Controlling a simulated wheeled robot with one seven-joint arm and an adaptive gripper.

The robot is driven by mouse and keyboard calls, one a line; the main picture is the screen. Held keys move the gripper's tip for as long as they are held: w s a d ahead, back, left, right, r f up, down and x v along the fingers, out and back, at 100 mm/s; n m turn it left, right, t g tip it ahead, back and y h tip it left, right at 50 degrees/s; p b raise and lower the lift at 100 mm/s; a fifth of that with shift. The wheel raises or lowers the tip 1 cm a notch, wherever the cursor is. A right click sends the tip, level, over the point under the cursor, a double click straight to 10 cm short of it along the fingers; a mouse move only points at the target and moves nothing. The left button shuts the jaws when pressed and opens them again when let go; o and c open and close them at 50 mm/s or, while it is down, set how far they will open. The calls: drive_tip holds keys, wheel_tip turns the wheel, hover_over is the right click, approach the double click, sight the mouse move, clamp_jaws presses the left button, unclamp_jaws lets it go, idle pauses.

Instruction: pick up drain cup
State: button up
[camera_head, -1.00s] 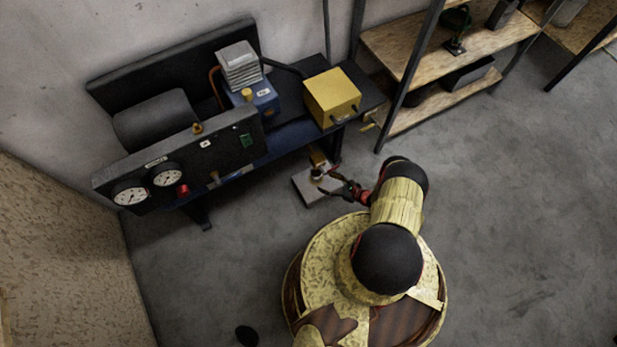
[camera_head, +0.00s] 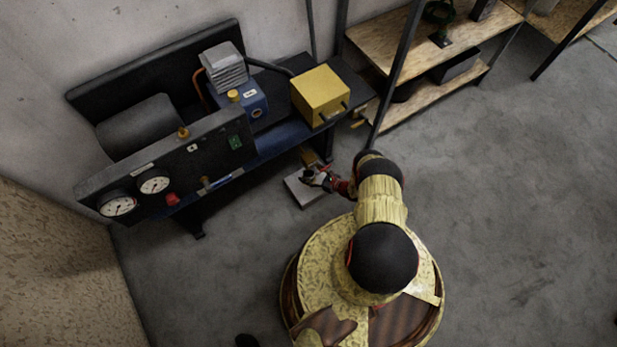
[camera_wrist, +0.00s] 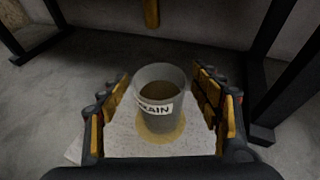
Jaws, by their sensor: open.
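The drain cup (camera_wrist: 160,95) is a grey cup with a white label reading "...AIN" and brownish contents. In the wrist view it stands upright between my gripper's open fingers (camera_wrist: 163,108), with a gap visible on the left and a smaller one on the right. It stands on a pale flat slab (camera_wrist: 120,135) with a yellowish stain around its base. In the head view my gripper (camera_head: 318,178) is over the slab (camera_head: 298,190), below the bench, and the cup is mostly hidden by the fingers.
A dark bench (camera_head: 290,140) holds a compressor, a gauge panel (camera_head: 165,165) and a yellow box (camera_head: 320,95) above the slab. Bench legs (camera_wrist: 275,60) stand close by on the right in the wrist view. A wooden shelf (camera_head: 430,95) is at the right. Floor at right is clear.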

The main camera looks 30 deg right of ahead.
drive_tip(key=c, duration=1.4)
drive_tip(key=shift+o, duration=0.2)
drive_tip(key=shift+r, duration=0.1)
